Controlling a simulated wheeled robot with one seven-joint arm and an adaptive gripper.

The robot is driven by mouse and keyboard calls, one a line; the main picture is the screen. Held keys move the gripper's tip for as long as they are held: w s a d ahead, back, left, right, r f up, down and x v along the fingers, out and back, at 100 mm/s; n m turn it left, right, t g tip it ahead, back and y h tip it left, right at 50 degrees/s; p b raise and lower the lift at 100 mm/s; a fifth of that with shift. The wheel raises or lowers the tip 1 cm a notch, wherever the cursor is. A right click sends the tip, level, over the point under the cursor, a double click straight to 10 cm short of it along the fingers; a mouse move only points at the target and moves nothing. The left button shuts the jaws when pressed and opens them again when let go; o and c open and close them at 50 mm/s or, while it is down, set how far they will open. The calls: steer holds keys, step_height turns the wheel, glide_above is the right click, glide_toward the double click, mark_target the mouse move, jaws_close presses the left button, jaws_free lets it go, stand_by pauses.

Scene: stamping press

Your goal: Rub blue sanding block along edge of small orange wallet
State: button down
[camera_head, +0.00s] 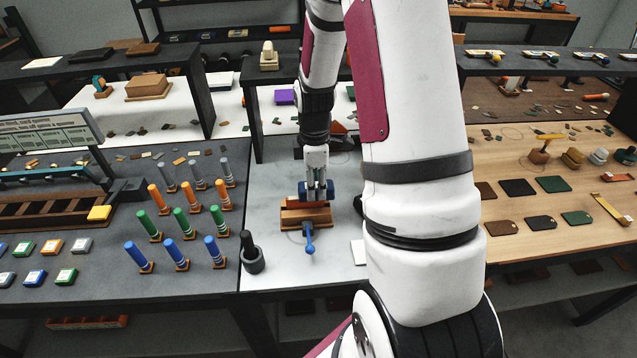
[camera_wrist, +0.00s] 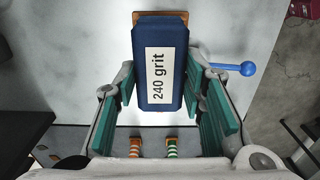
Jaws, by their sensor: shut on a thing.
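The blue sanding block (camera_wrist: 180,70), labelled "240 grit", is between the teal finger pads of my gripper (camera_wrist: 160,98) in the wrist view. My gripper (camera_head: 318,192) is shut on it; the block's blue ends (camera_head: 305,187) show in the head view. Directly below is a brown-orange wooden holder (camera_head: 306,214) with a blue lever (camera_head: 309,240). In the wrist view, thin orange-brown edges show past the block's far end. The small orange wallet cannot be told apart from the holder; the block hides most of what lies beneath. I cannot tell whether the block touches it.
A dark mortar with pestle (camera_head: 252,256) stands left of the holder on the pale bench top. Several orange, green and blue cylinders stand further left. A white sheet (camera_head: 358,251) lies to the right, partly behind my arm. Shelf posts rise behind.

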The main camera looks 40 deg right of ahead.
mark_target(302, 186)
steer(key=shift+w+a, duration=0.45)
steer(key=shift+a, duration=0.15)
steer(key=shift+w+a, duration=0.4)
steer(key=shift+a, duration=0.2)
steer(key=shift+a, duration=0.1)
stand_by(0.6)
steer(key=shift+w+a, duration=0.5)
steer(key=shift+a, duration=0.25)
steer(key=shift+w+a, duration=0.45)
steer(key=shift+a, duration=0.25)
steer(key=shift+s+d+p, duration=0.35)
steer(key=shift+s+d, duration=0.2)
steer(key=shift+d, duration=0.25)
steer(key=shift+s+d+p, duration=0.35)
steer(key=shift+s+d, duration=0.15)
steer(key=shift+d, duration=0.3)
steer(key=shift+s+d+p, duration=0.4)
steer(key=shift+s+d, duration=0.1)
steer(key=shift+d, duration=0.25)
steer(key=shift+s+d+p, duration=0.35)
steer(key=shift+s+d, duration=0.15)
steer(key=shift+d, duration=0.25)
